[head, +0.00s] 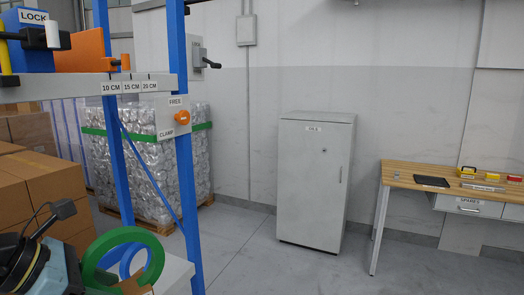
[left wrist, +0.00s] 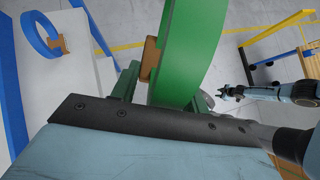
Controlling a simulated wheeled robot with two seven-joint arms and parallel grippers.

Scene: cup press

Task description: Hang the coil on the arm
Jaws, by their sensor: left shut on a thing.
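The green coil (head: 110,240) is a flat ring at the lower left of the head view. It fills the top middle of the left wrist view (left wrist: 195,45). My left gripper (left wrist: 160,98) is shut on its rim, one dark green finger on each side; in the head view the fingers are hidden. A brown block (left wrist: 150,60) shows beside the coil. My right gripper (left wrist: 223,94) is away to the right in the left wrist view, small, empty, its fingers apart. A dark bar with a white end (head: 52,34) is at the upper left; whether it is the arm I cannot tell.
A blue coil (left wrist: 38,38) rests around a brown block on a pale surface. A blue post (head: 188,200) and a grey scale bar (head: 80,90) stand close by. Boxes (head: 45,185) and a wrapped bale (head: 150,185) stand behind. Floor before the cabinet (head: 315,180) is clear.

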